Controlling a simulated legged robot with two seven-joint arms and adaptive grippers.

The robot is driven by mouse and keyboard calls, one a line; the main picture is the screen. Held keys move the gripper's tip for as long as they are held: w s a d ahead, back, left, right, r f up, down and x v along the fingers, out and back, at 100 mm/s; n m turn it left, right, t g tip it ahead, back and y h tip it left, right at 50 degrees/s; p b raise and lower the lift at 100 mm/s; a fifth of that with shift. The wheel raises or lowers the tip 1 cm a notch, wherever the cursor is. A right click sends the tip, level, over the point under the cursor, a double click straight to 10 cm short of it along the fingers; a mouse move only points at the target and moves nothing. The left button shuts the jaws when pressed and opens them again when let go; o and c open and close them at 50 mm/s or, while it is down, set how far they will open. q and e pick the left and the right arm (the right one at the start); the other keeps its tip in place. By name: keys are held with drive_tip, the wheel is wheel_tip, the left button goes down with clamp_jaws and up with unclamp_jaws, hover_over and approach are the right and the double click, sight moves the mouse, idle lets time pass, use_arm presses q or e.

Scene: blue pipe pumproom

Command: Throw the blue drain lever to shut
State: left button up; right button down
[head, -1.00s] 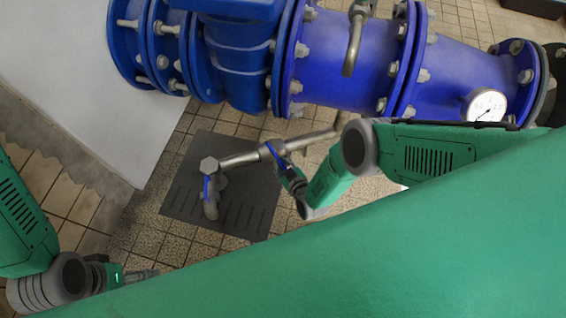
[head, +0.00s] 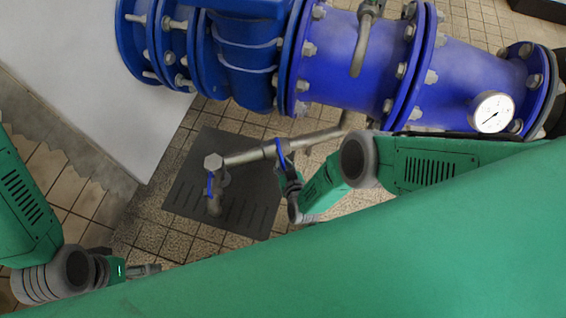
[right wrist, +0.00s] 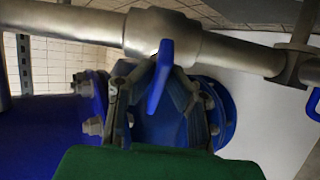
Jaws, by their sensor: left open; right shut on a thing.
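The blue drain lever (head: 281,153) sits on a grey metal drain pipe (head: 245,156) above a dark floor grate. In the right wrist view the blue lever (right wrist: 160,76) stands in front of the valve body on the pipe, tilted slightly. My right gripper (head: 286,171) is at the lever, below the pipe. Its fingers (right wrist: 150,92) lie on both sides of the lever's lower part and are shut on it. My left gripper (head: 146,269) is open and empty at the lower left, far from the lever; its fingers are partly hidden by my green body.
A second blue handle (head: 210,186) is on the downturned pipe end over the grate (head: 245,205). Large blue flanged pipes (head: 350,60) with a round gauge (head: 492,112) run behind. A white plinth (head: 110,90) stands left. Tiled floor is open at lower left.

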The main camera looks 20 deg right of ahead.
drive_tip(key=shift+s+a+f, duration=0.1)
drive_tip(key=shift+s+f, duration=0.05)
drive_tip(key=shift+s, duration=0.1)
drive_tip(key=c, duration=1.6)
unclamp_jaws()
drive_tip(key=shift+w, duration=0.1)
drive_tip(key=v, duration=0.7)
drive_tip(key=shift+s, duration=0.2)
